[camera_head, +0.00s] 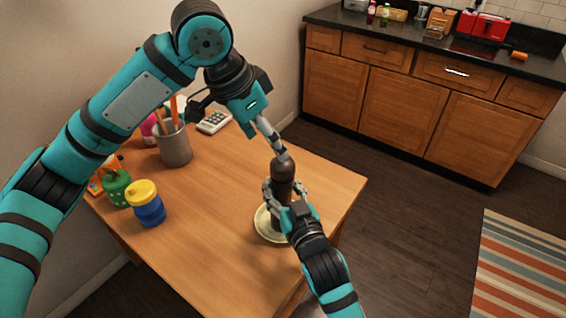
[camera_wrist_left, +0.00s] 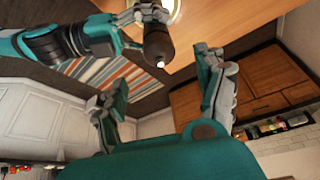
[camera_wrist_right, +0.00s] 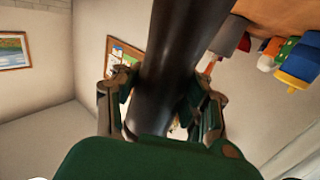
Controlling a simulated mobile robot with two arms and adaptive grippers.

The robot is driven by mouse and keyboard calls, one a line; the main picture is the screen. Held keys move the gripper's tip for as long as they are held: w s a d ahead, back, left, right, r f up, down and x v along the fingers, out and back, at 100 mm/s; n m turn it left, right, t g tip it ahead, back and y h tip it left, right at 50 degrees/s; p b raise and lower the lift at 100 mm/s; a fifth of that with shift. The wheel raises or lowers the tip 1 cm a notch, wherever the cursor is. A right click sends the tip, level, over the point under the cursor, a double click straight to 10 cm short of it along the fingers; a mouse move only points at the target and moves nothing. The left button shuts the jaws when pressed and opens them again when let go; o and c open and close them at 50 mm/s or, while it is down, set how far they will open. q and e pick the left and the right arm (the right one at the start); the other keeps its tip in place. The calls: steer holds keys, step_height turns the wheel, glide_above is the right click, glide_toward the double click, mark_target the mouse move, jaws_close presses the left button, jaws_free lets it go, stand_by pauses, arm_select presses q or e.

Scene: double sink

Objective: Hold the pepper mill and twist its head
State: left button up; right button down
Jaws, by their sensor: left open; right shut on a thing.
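The dark brown pepper mill (camera_head: 283,169) is upright over a pale plate (camera_head: 262,226) on the wooden table; I cannot tell whether its base touches the plate. My right gripper (camera_head: 285,192) is shut around the mill's body, below its rounded head. In the right wrist view, the dark body (camera_wrist_right: 168,65) runs between the two fingers. My left gripper (camera_head: 278,146) is close to the top of the head in the head view. In the left wrist view its fingers (camera_wrist_left: 166,80) are wide apart and empty, with the mill's head (camera_wrist_left: 158,45) ahead of the gap, silvery knob towards me.
On the table's left stand a blue jar with a yellow lid (camera_head: 146,204), a green container (camera_head: 117,188) and a grey utensil cup (camera_head: 174,148). A calculator (camera_head: 214,122) lies at the back. The table is clear between the jar and the plate.

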mark_target(283, 164)
arm_select(q)
steer(key=x, duration=0.9)
steer(key=shift+f, duration=0.1)
steer(key=shift+c, duration=0.4)
steer(key=c, duration=1.1)
steer(key=shift+m, duration=0.3)
steer(key=m+g, duration=0.1)
steer(key=m, duration=0.1)
steer(key=m+g, duration=0.1)
steer(key=m, duration=0.2)
steer(key=shift+m+g+h, duration=0.3)
steer(key=shift+h, duration=0.1)
steer(key=m+g, duration=0.1)
steer(key=m, duration=0.2)
steer(key=m+g, duration=0.1)
steer(key=m, duration=0.2)
steer(key=shift+y, duration=0.3)
steer(key=m+g+y, duration=0.1)
steer(key=m, duration=0.2)
steer(key=m+g, duration=0.1)
steer(key=m, duration=0.2)
steer(key=shift+m+y, duration=0.3)
steer(key=shift+y, duration=0.1)
steer(key=m+y, duration=0.1)
steer(key=m, duration=0.1)
steer(key=m+y, duration=0.1)
steer(key=m, duration=0.2)
steer(key=shift+s+m+g, duration=0.1)
steer(key=shift+m+g, duration=0.2)
steer(key=shift+g, duration=0.1)
